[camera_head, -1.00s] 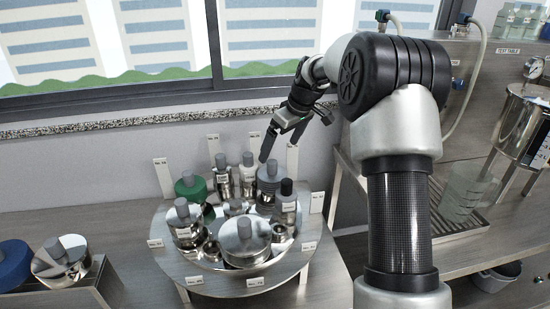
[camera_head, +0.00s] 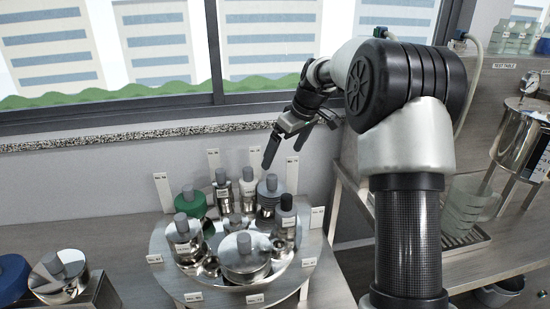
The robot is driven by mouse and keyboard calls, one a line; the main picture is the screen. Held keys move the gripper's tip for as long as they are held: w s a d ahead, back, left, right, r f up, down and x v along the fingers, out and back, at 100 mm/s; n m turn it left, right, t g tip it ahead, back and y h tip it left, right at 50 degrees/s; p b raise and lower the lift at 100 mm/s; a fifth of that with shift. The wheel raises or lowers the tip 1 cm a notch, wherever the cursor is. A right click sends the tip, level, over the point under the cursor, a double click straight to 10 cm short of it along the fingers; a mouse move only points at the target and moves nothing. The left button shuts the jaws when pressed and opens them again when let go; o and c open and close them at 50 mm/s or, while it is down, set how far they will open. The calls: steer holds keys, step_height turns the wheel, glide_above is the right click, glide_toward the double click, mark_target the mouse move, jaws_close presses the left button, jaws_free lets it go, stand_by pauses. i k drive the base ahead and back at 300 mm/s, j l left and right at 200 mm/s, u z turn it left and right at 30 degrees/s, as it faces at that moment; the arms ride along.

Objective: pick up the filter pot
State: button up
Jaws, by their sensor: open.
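Several metal vessels with grey or dark knobs stand close together on a round silver turntable (camera_head: 165,275). I cannot read their labels, so I cannot tell for sure which is the filter pot. The widest is a low steel pot (camera_head: 245,262) with a grey knob, at the front. A grey-topped vessel (camera_head: 269,190) stands at the back right, and a dark-capped bottle (camera_head: 285,222) is right of it. My gripper (camera_head: 283,158) is open and empty, pointing down above the back right of the turntable. Its fingers appear apart from the vessels.
A green-topped vessel (camera_head: 190,203) and a white-labelled one (camera_head: 183,240) stand at the turntable's left. Upright number cards (camera_head: 317,218) ring its edge. A steel pot (camera_head: 58,275) and a blue lid (camera_head: 10,275) are far left. A clear beaker (camera_head: 468,205) and steel tank (camera_head: 520,135) are right.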

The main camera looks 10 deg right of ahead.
mark_target(184, 235)
steer(key=j, duration=0.7)
steer(key=k+j, duration=0.15)
steer(key=j, duration=0.5)
